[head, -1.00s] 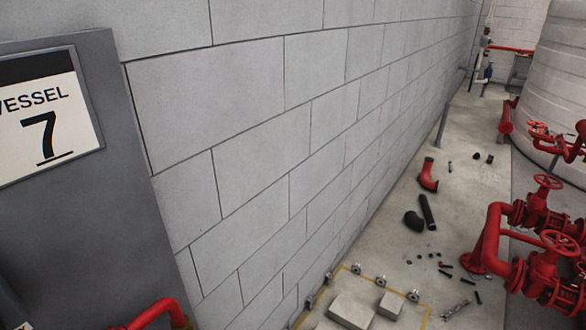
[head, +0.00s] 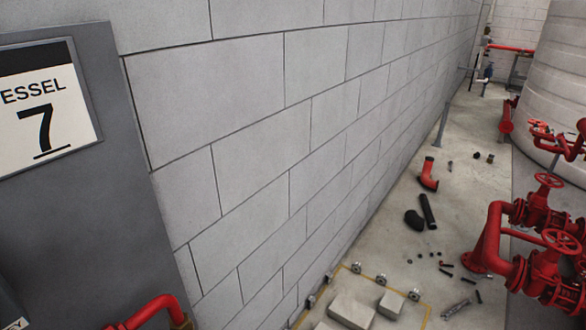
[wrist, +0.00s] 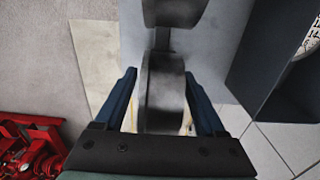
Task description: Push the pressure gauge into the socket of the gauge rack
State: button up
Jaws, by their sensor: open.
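In the wrist view my gripper (wrist: 158,88) is open, with one blue finger on each side of a grey rounded body (wrist: 164,95). I cannot tell whether the fingers touch it, or whether it is the pressure gauge, as no dial shows on it. A second grey rounded piece (wrist: 172,12) stands just beyond it, joined or lined up by a narrow dark part. A white dial-like face with dark marks (wrist: 311,38) shows at the upper right edge, partly cut off. I cannot clearly make out the rack's socket. My gripper is outside the head view.
A dark grey box or panel (wrist: 272,60) stands right of my gripper in the wrist view. Red pipework (wrist: 30,145) lies lower left. In the head view, a cabinet with a "7" sign (head: 45,105) is left, a block wall (head: 250,130) runs back, and loose fittings (head: 428,210) litter the floor.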

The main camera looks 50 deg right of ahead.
notch_tip(320, 180, up, 13)
dwell(0.6)
jog(key=shift+w, duration=0.1)
dwell(0.4)
